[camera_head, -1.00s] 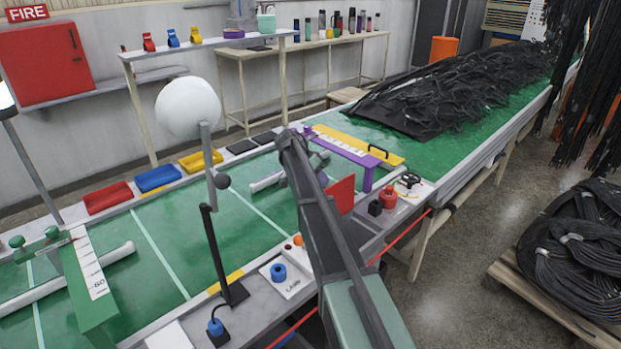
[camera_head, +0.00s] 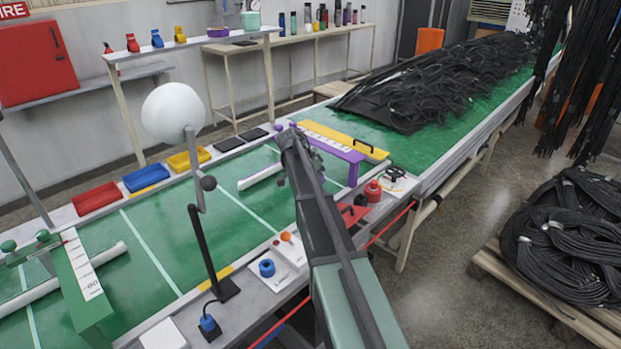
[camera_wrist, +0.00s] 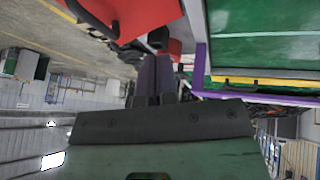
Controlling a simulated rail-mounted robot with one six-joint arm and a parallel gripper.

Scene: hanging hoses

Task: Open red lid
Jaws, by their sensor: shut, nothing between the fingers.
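The red lid (camera_head: 353,214) shows in the head view as a low, flat-looking red panel on the front edge of the green table, just right of my arm. My arm hides part of it. In the wrist view a large red panel (camera_wrist: 130,14), which looks like the lid, lies at the upper left, close to the fingers. My gripper (camera_wrist: 156,62) is shut and empty there, its purple-grey fingers together. I cannot tell whether it touches the panel. In the head view the gripper is hidden behind my arm.
A red button (camera_head: 373,190) and a black box stand near the lid. A purple stand (camera_head: 335,148) is behind it. A blue button (camera_head: 267,268) and a white globe on a post (camera_head: 173,112) are to the left. Red cords run along the table's front.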

